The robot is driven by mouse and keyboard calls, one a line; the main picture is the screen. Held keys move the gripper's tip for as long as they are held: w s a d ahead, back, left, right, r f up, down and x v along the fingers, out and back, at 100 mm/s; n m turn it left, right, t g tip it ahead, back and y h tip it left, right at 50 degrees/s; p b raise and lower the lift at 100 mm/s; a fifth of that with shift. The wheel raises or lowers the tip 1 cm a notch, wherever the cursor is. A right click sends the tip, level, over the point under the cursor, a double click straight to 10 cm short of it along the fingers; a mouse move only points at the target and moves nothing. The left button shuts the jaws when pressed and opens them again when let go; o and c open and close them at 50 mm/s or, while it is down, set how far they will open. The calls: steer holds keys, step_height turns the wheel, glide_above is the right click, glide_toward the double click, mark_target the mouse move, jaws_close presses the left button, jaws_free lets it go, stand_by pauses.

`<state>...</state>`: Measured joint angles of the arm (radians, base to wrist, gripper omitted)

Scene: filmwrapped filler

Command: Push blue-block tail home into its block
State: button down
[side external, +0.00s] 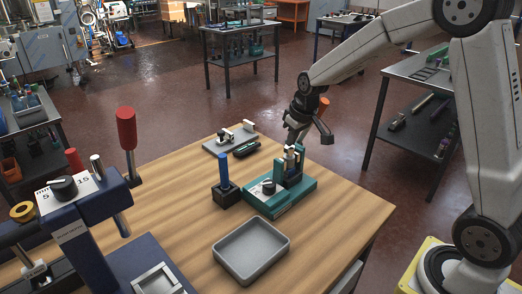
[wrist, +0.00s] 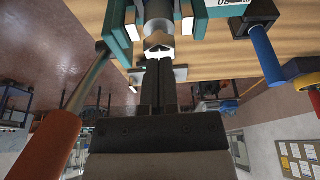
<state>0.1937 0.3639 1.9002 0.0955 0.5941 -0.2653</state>
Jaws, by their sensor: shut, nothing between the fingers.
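An upright blue rod (side external: 224,171) stands in a small black block (side external: 228,196) on the table; the rod also shows in the wrist view (wrist: 266,55). Right of it is a teal fixture (side external: 280,199) with a dark knob. In the wrist view, teal uprights (wrist: 116,22) flank a grey cylinder (wrist: 158,10) with a pale, shiny end piece (wrist: 159,44). My gripper (wrist: 158,64) is shut and empty, its tips close to that end piece; I cannot tell whether they touch. I cannot tell which part is the tail or how deep it sits.
A lever with an orange handle (wrist: 45,145) stands close beside my gripper. A grey tray (side external: 250,251) lies in front of the teal fixture. A blue machine with a red-handled lever (side external: 126,130) fills the near left. A grey plate (side external: 222,143) lies behind. Bare wood (side external: 335,215) is free at right.

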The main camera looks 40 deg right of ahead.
stand_by(0.3)
steer(key=shift+s+f, duration=0.1)
steer(key=shift+f, duration=1)
steer(key=shift+r, duration=0.1)
steer(key=shift+r, duration=0.25)
steer(key=w+v, duration=0.1)
steer(key=v, duration=1.2)
steer(key=shift+r, duration=0.5)
steer(key=shift+w, duration=0.1)
